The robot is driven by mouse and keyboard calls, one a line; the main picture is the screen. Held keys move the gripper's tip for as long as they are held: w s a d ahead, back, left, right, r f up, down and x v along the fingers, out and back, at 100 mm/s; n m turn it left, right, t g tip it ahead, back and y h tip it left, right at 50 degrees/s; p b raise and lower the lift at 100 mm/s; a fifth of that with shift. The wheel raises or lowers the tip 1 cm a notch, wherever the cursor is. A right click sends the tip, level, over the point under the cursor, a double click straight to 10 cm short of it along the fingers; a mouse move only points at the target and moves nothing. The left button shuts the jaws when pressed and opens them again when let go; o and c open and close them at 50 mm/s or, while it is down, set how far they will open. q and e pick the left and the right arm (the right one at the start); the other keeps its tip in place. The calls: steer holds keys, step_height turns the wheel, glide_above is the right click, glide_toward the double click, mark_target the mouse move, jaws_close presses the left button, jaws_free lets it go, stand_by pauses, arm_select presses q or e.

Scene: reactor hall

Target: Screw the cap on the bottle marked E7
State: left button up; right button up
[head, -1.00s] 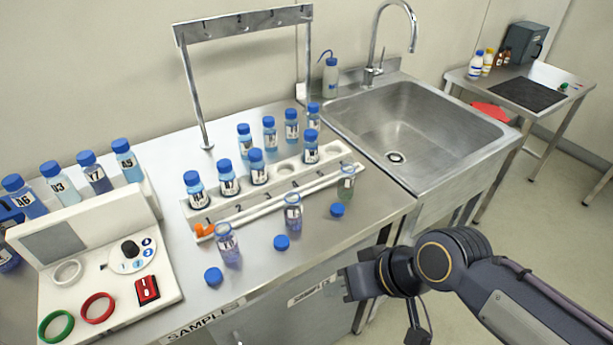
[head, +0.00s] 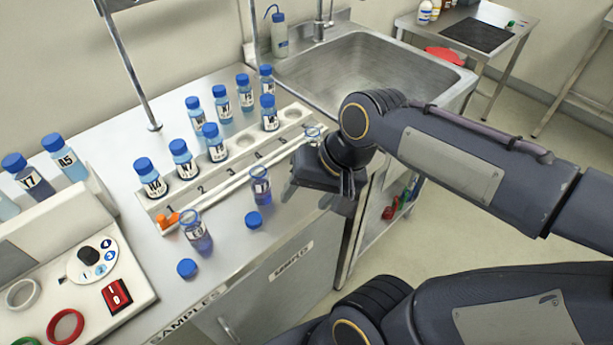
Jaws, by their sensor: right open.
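Three uncapped bottles stand along the front of the rack. The nearest, a bottle with violet liquid (head: 198,236), has a label that seems to begin with E; I cannot read it surely. A second violet bottle (head: 261,187) stands behind it to the right. The third bottle (head: 313,133) is mostly hidden behind my right gripper. One loose blue cap (head: 187,268) lies in front of the nearest bottle, and another blue cap (head: 254,220) lies in front of the second. My right gripper (head: 308,197) is open and empty, low over the bench edge, right of the second bottle.
A white rack (head: 228,168) holds several blue-capped bottles, with an orange piece (head: 167,219) at its near end. A white device with rings and a red switch (head: 116,295) stands at left. The sink (head: 345,68) lies behind my right arm.

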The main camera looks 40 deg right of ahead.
steer(key=w+d+m+g+h, duration=0.1)
steer(key=w+d+m, duration=0.1)
steer(key=w+m, duration=0.1)
steer(key=w+d+m+g+b, duration=0.1)
steer(key=w+d+m, duration=0.1)
steer(key=w+m, duration=0.2)
steer(key=w+d+m+g+h, duration=0.1)
steer(key=w+d+m, duration=0.2)
steer(key=m, duration=0.1)
steer(key=shift+w+f+g+h+b, duration=0.1)
steer(key=shift+w+g+h+b, duration=0.2)
steer(key=shift+w, duration=0.05)
steer(key=shift+w+d+m, duration=0.25)
steer(key=shift+w+m, duration=0.1)
steer(key=shift+m, duration=0.15)
steer(key=shift+f, duration=1.35)
